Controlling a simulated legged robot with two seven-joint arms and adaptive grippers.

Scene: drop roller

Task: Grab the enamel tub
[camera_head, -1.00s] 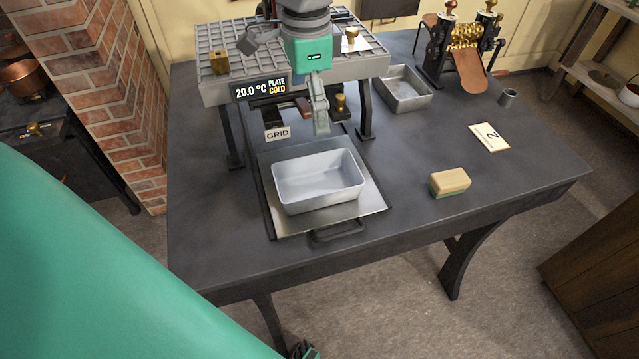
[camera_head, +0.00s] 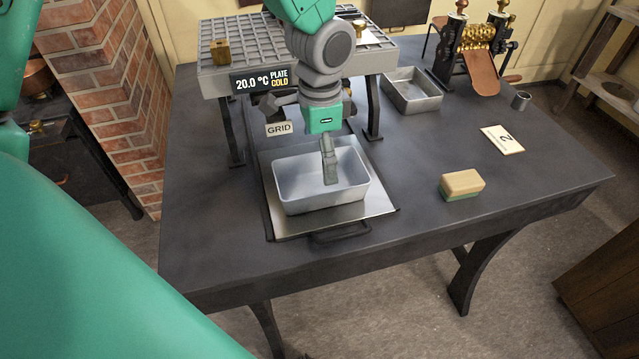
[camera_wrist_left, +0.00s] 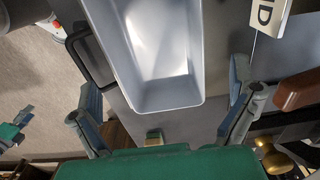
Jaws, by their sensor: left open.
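The enamel tub (camera_head: 325,199) is a pale, rectangular, empty basin on a metal plate at the front of the table. My left gripper (camera_head: 329,168) is above it in the head view, a finger overlapping the tub's inside. In the left wrist view, the open fingers of my left gripper (camera_wrist_left: 165,80) stand apart on either side of the near end of the tub (camera_wrist_left: 168,98). Nothing is held, and I cannot tell whether a finger touches the tub. A green and grey part at the wrist view's left edge looks like my right gripper (camera_wrist_left: 14,130); its jaws are unclear.
The gridded stand (camera_head: 238,83) with its display is behind the tub. A yellow and green sponge (camera_head: 461,184), a number card (camera_head: 502,139), a metal pan (camera_head: 413,91) and a brass roller device (camera_head: 476,46) stand to the right. Open tabletop lies between the tub and sponge.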

